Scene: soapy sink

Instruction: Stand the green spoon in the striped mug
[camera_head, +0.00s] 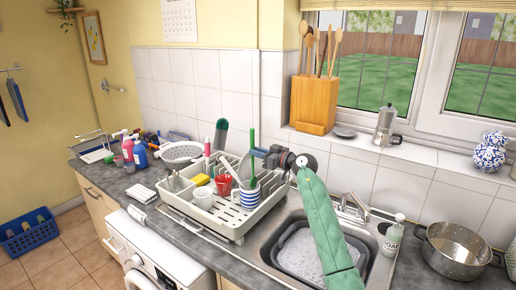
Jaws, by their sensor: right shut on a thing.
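The green spoon (252,138) is upright over the dish rack, with its green top above my right gripper. My right gripper (258,153) is shut on the spoon; its arm reaches in from the lower right. The blue-and-white striped mug (249,198) stands in the rack right below the gripper. The spoon's lower end (253,182) shows at the mug's mouth; I cannot tell how deep it reaches inside. My left gripper is not in view.
The cream dish rack (215,222) also holds a red cup (222,184), a yellow sponge (201,180) and a white cup (203,197). The sink with a grey basin (290,268) lies to the right, beside the tap (352,207). A steel pot (455,250) stands far right.

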